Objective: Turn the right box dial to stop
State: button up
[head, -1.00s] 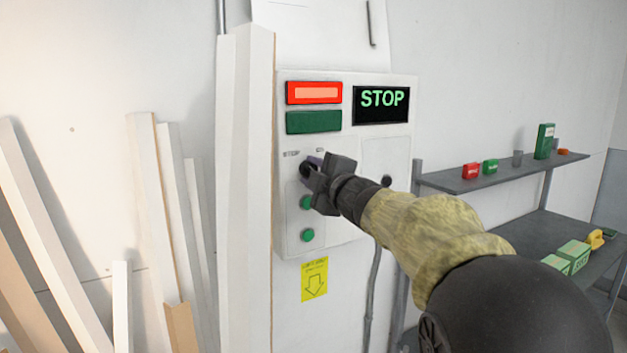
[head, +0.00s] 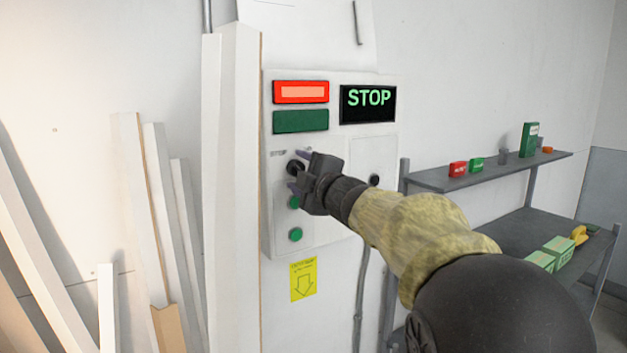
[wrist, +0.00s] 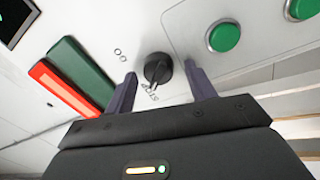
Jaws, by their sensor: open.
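The control box (head: 330,222) is a pale panel on the wall. Its black dial (head: 295,167) sits below the red and green bars, partly hidden by my gripper in the head view. In the wrist view the dial (wrist: 157,69) lies between my two open fingers, with a gap on each side, and its pointer is at the STOP lettering (wrist: 150,92). My gripper (wrist: 160,90) is open and empty around the dial; it also shows in the head view (head: 298,174). The display (head: 368,103) reads STOP in green.
Green buttons (head: 296,234) sit below the dial, close to my gripper. White boards (head: 232,190) stand close at the left of the box. A grey shelf (head: 440,184) with small boxes is at the right.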

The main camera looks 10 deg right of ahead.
jog(key=b+v, duration=0.2)
jog(key=v, duration=1.5)
jog(key=shift+d, duration=0.15)
notch_tip(320, 180, down, 16)
jog(key=w+d+m+g+h+p, duration=0.15)
jog(key=m+g+h+p, duration=0.35)
jog(key=m, duration=0.6)
jog(key=s+a+f+m+g+p, duration=0.1)
jog(key=s+a+f+m+g, duration=0.2)
jog(key=s+f+g, duration=0.2)
jog(key=s+a+f+m+g+p, duration=0.1)
jog(key=s+a+f+m+g, duration=0.2)
jog(key=s+f, duration=0.6)
notch_tip(320, 180, down, 4)
jog(key=shift+s+f+m+g, duration=0.1)
jog(key=shift+s+m+g, duration=0.25)
jog(key=shift+m+g, duration=0.6)
